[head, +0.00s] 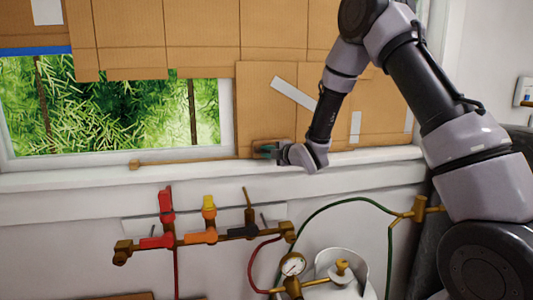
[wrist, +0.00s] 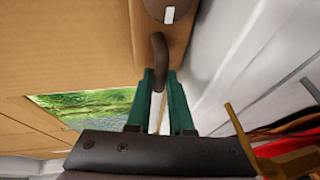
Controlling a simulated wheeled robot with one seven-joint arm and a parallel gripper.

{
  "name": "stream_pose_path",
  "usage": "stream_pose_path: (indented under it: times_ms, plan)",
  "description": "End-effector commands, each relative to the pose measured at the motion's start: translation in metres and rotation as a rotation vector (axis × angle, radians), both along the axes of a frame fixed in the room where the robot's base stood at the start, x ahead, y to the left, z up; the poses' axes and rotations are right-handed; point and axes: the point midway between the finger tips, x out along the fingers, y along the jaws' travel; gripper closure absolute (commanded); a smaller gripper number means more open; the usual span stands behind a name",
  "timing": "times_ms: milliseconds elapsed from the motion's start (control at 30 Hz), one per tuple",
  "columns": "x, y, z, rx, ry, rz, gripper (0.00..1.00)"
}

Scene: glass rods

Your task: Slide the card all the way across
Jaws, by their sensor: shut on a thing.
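The brown card panel (head: 262,100) stands upright at the window, to the right of the open pane (head: 120,115), where green leaves show. A dark curved handle (wrist: 159,48) sits on a brown mount low on the card, and it shows large in the wrist view. My gripper (head: 266,152) is at the card's lower left part, just above the sill. Its teal fingers (wrist: 160,80) are shut on the handle. In the head view the handle is mostly hidden by the fingers.
A white sill (head: 80,180) runs under the window, with a thin wooden rail and a small knob (head: 134,164) at left. Fixed cardboard (head: 170,40) hangs above.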

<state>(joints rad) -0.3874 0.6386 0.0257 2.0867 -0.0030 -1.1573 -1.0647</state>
Motion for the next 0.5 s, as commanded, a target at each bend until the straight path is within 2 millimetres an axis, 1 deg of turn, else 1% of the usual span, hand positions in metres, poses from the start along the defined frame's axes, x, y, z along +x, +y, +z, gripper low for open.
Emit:
stream_pose_path:
  times_ms: [167, 267, 367, 467, 500]
  plan:
    - [0.000, 0.000, -0.001, -0.001, 0.002, -0.001, 1.00]
    - [-0.001, 0.003, -0.001, -0.001, 0.002, 0.000, 1.00]
    - [-0.004, 0.013, -0.001, -0.001, 0.002, 0.001, 1.00]
    - [-0.009, 0.030, -0.001, 0.001, 0.002, 0.004, 1.00]
    - [-0.013, 0.040, -0.001, 0.000, 0.001, 0.005, 1.00]
